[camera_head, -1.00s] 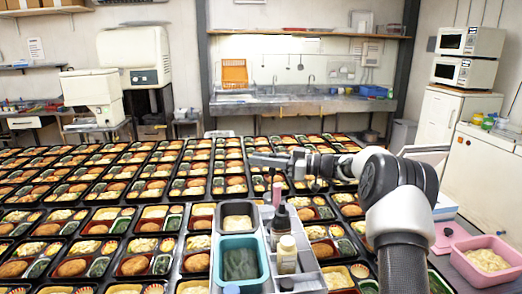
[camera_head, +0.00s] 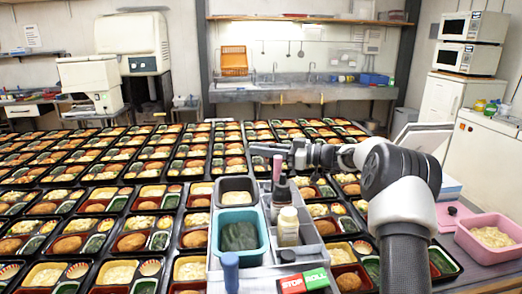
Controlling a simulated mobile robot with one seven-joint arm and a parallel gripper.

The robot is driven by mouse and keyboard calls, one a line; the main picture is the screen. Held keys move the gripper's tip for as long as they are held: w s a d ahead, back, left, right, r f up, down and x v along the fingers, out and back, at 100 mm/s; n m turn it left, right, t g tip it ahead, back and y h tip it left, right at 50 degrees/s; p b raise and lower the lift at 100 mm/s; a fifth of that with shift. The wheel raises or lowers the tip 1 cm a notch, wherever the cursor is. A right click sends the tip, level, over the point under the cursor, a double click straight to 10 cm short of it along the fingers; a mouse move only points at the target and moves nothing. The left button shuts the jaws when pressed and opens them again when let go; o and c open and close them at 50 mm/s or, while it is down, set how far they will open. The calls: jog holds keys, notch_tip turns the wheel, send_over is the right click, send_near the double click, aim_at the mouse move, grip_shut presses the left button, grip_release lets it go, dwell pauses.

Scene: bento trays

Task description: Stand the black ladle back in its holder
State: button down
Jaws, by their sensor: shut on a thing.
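My gripper (camera_head: 290,154) is above and behind the grey caddy, near the centre of the head view. It is shut on a slim dark piece, apparently the black ladle (camera_head: 263,151), which sticks out to the left and lies roughly level. The ladle's bowl cannot be made out. The grey caddy (camera_head: 310,255) has several compartments and stands on the near side of the trays. I cannot tell which part of it, if any, is the ladle's holder. A pinkish upright piece (camera_head: 277,168) stands just below the gripper.
The caddy area holds a teal tub (camera_head: 240,217), a dark bottle (camera_head: 281,188), a cream bottle (camera_head: 288,225) and a blue cylinder (camera_head: 231,272). A red and green sign (camera_head: 303,281) is at the near edge. Bento trays fill the table. A pink tub (camera_head: 490,233) is at right.

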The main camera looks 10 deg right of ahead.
jog(key=shift+b, duration=0.85)
jog(key=c, duration=1.6)
grip_release()
jog(key=shift+o, duration=0.2)
jog(key=v, duration=1.7)
jog(key=shift+d, duration=0.25)
